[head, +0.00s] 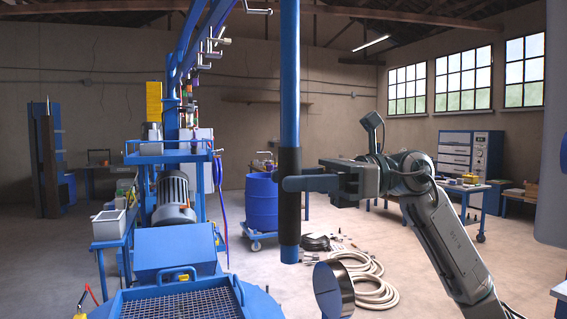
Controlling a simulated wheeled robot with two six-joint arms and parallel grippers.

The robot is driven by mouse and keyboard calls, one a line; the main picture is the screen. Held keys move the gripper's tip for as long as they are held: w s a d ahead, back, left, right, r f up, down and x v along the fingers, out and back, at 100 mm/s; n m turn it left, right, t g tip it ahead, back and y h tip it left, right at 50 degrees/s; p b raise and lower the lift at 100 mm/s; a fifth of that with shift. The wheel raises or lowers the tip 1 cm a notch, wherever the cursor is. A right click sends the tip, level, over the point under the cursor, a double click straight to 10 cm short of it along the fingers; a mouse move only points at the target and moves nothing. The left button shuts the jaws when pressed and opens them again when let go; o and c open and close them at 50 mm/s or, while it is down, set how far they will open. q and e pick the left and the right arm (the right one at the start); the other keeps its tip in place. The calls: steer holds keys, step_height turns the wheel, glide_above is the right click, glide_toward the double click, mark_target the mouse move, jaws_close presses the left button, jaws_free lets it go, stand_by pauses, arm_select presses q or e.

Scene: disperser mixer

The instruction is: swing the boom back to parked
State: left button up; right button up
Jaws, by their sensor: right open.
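A blue vertical pole (289,75) with a black grip sleeve (288,215) hangs in the middle of the head view. Its top runs out of the picture, so its joint with the boom is hidden. The blue overhead boom (187,45), with several hooks and handles, rises at upper left above the mixer machine. My right gripper (290,184) reaches in from the right at the black sleeve. Its jaws are open, with a finger lying across the front of the sleeve; I cannot tell whether it touches. My left gripper is not in view.
The machine's blue base with a mesh grate (180,303) fills the lower left. A blue drum (262,202) on a dolly stands behind the pole. Coiled hoses (372,285) lie on the floor. A workbench (470,186) stands at right. Open floor lies around the hoses.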

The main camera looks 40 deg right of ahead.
steer(key=shift+p+x, duration=0.35)
steer(key=shift+x, duration=0.65)
steer(key=shift+c, duration=0.4)
